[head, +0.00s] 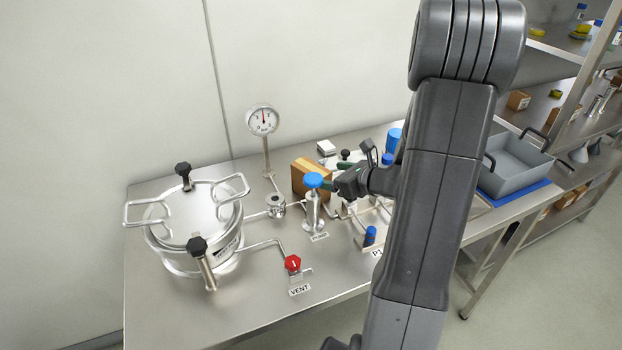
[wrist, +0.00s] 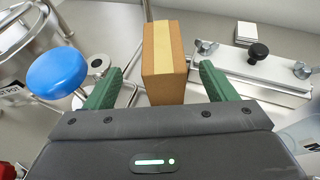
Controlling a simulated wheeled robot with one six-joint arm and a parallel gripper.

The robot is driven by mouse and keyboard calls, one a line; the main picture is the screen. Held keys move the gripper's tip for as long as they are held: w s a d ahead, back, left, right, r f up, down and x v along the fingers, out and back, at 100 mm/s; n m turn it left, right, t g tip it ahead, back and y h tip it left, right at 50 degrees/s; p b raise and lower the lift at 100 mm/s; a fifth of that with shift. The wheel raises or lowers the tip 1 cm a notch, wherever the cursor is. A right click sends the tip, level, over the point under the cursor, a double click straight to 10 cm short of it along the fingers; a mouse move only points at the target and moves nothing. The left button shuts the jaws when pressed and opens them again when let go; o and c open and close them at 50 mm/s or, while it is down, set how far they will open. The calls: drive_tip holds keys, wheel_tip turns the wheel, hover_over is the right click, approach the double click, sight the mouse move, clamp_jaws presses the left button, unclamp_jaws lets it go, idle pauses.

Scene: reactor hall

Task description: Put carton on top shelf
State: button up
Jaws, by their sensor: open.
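The carton (head: 309,176) is a brown box with a pale tape strip, standing on the steel table behind the blue-topped valve. In the wrist view the carton (wrist: 164,62) stands upright ahead of my gripper, between the lines of the two green fingers. My gripper (wrist: 158,85) is open and empty, its fingertips close to the carton's near face.
A blue valve knob (wrist: 57,73) stands close to the left finger. A steel pot (head: 197,225), a gauge (head: 263,120) and a red vent knob (head: 292,263) are to the left. A clamp plate (wrist: 265,68) lies right of the carton. A grey tray (head: 515,165) sits at the table's right end.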

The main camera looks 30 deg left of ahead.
sight(312, 168)
drive_tip(key=shift+p+x, duration=1.1)
drive_tip(key=shift+x, duration=3.3)
drive_tip(key=shift+w+d, duration=0.1)
drive_tip(key=shift+w, duration=0.1)
drive_tip(key=shift+c, duration=0.2)
drive_tip(key=c, duration=1.2)
